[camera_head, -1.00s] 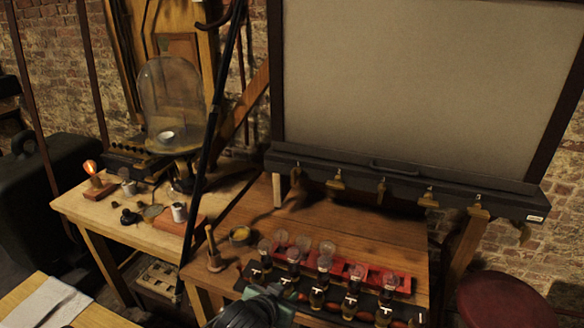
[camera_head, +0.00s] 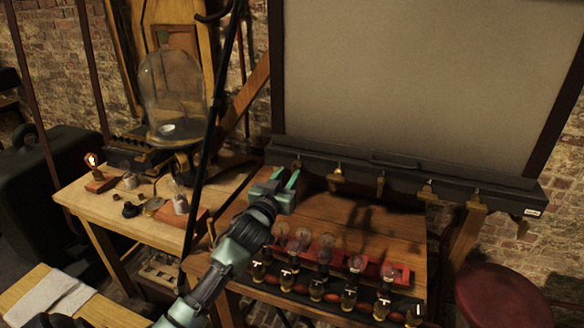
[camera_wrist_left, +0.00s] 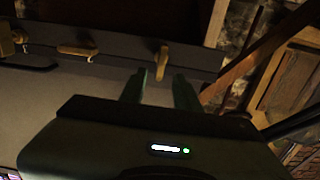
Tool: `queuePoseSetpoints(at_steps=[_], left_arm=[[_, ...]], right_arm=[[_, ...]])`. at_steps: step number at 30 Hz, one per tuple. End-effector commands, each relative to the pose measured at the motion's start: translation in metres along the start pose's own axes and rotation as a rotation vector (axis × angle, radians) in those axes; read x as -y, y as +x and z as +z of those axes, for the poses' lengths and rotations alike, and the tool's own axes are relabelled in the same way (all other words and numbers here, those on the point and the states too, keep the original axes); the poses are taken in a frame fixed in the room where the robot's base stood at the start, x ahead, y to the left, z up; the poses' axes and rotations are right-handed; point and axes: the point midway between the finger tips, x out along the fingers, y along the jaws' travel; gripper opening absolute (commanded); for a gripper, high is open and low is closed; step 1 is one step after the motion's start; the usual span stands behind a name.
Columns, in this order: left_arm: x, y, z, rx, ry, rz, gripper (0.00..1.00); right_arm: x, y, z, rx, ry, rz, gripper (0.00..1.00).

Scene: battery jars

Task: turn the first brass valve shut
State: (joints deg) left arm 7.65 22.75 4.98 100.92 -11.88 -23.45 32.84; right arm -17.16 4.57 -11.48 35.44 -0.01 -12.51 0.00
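Several brass fittings, which look like the valves, hang in a row under the dark ledge below the pale board. The leftmost one (camera_head: 297,164) is partly hidden close behind my left gripper (camera_head: 286,179), and the second (camera_head: 337,174) is a little to its right. My left gripper is open and empty, raised above the back left of the wooden bench. In the left wrist view, its two fingers (camera_wrist_left: 160,90) stand apart with a brass fitting (camera_wrist_left: 162,62) beyond the gap. I see no contact. My right gripper is out of view.
The bench (camera_head: 385,222) carries a red rack (camera_head: 397,274) with glass globes and a front row of small amber pieces with white T-shaped marks. A glass bell jar (camera_head: 172,90) stands left. A dark slanting pole (camera_head: 211,130) rises left of my gripper. A red stool (camera_head: 503,298) is right.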

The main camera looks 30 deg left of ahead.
Motion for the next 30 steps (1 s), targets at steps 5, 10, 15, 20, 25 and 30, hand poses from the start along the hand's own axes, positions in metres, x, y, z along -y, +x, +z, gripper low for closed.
queuePoseSetpoints(at_steps=[5,10,15,20,25,30], left_arm=[[0.000,0.025,-0.002,0.000,0.001,-0.001,0.32],[0.000,0.036,0.000,0.002,0.001,0.000,0.32],[-0.001,0.037,0.001,0.001,0.001,0.001,0.32],[-0.001,0.037,0.001,0.001,0.002,0.001,0.18],[-0.001,0.037,0.001,0.002,0.001,0.001,0.00],[-0.001,0.037,0.001,0.002,0.008,0.001,0.00]], right_arm=[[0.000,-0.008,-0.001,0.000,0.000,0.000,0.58],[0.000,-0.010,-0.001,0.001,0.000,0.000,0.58],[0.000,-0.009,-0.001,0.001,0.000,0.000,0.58],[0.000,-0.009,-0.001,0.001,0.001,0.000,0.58],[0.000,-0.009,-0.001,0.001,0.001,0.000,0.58],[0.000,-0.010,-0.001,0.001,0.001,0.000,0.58]])
